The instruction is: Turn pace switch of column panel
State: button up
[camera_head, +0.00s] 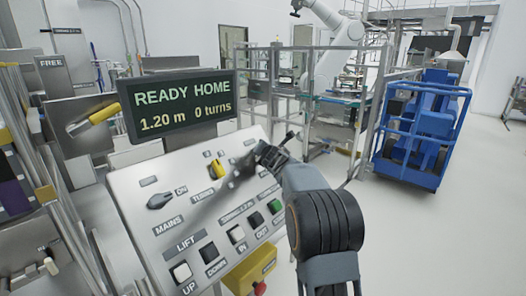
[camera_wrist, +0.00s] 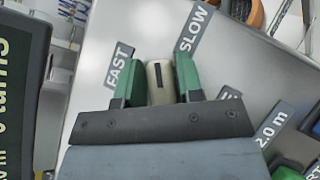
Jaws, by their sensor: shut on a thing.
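The column panel (camera_head: 135,195) is a tilted light-grey board with labels, knobs and buttons. In the wrist view, the pace switch (camera_wrist: 160,82) is a beige knob with a dark line mark, between the FAST label (camera_wrist: 119,66) at left and the SLOW label (camera_wrist: 192,27) at upper right. The mark runs up the picture, between the two labels. The green fingers of my gripper (camera_wrist: 158,84) are shut on the knob, one on each side. In the head view, my gripper (camera_head: 264,155) is at the panel's upper right and hides the switch.
A dark display (camera_head: 180,104) above the panel reads READY HOME, 1.20 m, 0 turns. Close by on the panel are a yellow TURNS knob (camera_head: 217,168), a MAINS knob (camera_head: 160,201) and several push buttons. A blue cart (camera_head: 424,130) and fenced machinery stand farther back right.

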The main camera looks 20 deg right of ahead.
jog(key=m+g+p, duration=0.1)
jog(key=m, duration=0.1)
jog(key=m+g+h+p, duration=0.1)
jog(key=shift+s+d+f+m+h+p, duration=0.1)
jog(key=shift+f+m+h+p, duration=0.1)
jog(key=shift+m+h+p, duration=0.15)
jog(key=m+g+p, duration=0.1)
jog(key=m+p, duration=0.1)
jog(key=shift+s+d+f+g+h+p, duration=0.1)
jog(key=shift+f+g+h+p, duration=0.1)
jog(key=shift+g+h+p, duration=0.15)
jog(key=shift+f+m+g, duration=0.1)
jog(key=shift+m+g, duration=0.15)
jog(key=shift+m, duration=0.2)
jog(key=shift+f+p, duration=0.15)
jog(key=shift+p, duration=0.25)
jog(key=o, duration=0.8)
jog(key=shift+a, duration=0.2)
jog(key=shift+c, duration=0.2)
jog(key=shift+d+r, duration=0.15)
jog(key=shift+r, duration=0.05)
jog(key=b+v, duration=0.1)
jog(key=v, duration=1.2)
jog(key=shift+s+r, duration=0.15)
jog(key=shift+s, duration=0.2)
